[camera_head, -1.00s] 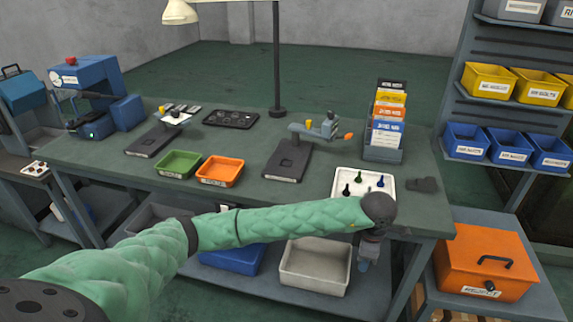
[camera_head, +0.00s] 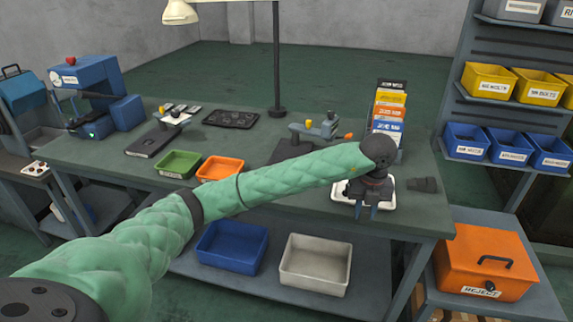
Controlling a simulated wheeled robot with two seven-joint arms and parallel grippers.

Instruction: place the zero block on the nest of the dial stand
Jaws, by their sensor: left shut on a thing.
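My left gripper (camera_head: 367,210) points down over the white tray (camera_head: 341,193) at the table's front right. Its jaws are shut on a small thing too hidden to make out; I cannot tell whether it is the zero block. Two bench stands are in view: one at the left with a dark base (camera_head: 150,142), and one in the middle (camera_head: 318,131) with a grey head and an orange tip. I cannot tell which is the dial stand. My arm hides part of the middle stand's base, and the nest is too small to make out. My right gripper is not in view.
Green (camera_head: 180,164) and orange (camera_head: 220,169) trays lie on the table (camera_head: 110,160). A card rack (camera_head: 391,105) stands behind my gripper. A small dark piece (camera_head: 424,185) lies right of the tray. A lamp post (camera_head: 277,60) rises at the back.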

